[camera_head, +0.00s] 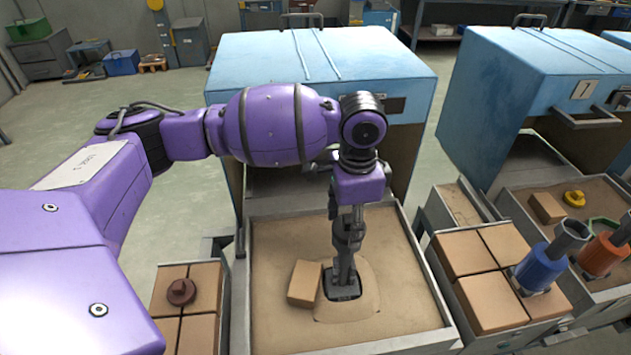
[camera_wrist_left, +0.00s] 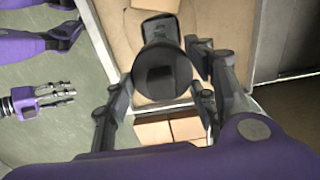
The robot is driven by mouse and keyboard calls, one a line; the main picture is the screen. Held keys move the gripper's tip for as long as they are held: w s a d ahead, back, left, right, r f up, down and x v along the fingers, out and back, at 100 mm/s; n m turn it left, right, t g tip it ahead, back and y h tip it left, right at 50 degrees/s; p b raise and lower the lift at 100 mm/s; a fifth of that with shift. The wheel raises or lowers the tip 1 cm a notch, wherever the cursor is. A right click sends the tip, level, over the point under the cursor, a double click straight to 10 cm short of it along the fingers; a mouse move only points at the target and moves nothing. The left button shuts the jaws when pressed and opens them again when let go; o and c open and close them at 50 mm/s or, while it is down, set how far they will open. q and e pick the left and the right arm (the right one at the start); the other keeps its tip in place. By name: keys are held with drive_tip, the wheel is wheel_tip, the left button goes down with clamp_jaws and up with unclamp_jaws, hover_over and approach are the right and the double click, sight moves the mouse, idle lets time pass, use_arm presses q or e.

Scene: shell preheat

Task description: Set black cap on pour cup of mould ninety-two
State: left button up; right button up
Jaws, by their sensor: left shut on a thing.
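My left gripper (camera_head: 344,265) points down over the sand bed of the near bay. In the left wrist view its fingers (camera_wrist_left: 160,85) are shut around a dark round piece with a darker square on its face, likely the black cap (camera_wrist_left: 163,58). A dark part with faint writing (camera_wrist_left: 160,27) lies just beyond it. In the head view a black piece (camera_head: 343,293) sits under the fingertips on a low sand mound. The fingers hide the contact, and I cannot read the number. My right gripper (camera_wrist_left: 55,98) shows only in the wrist view, its fingers apart and empty.
A tan block (camera_head: 304,283) stands just left of the mound. The blue housing (camera_head: 310,68) overhangs the sand bed (camera_head: 280,240) at the back. To the right are tan blocks (camera_head: 475,250), a blue cylinder (camera_head: 540,268), an orange one (camera_head: 602,255) and a yellow piece (camera_head: 574,199). A brown piece (camera_head: 181,291) is at left.

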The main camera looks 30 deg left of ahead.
sight(350, 218)
idle(0.3)
use_arm(q)
drive_tip(key=o, duration=1.2)
drive_tip(key=shift+r, duration=0.15)
wheel_tip(350, 218, up, 12)
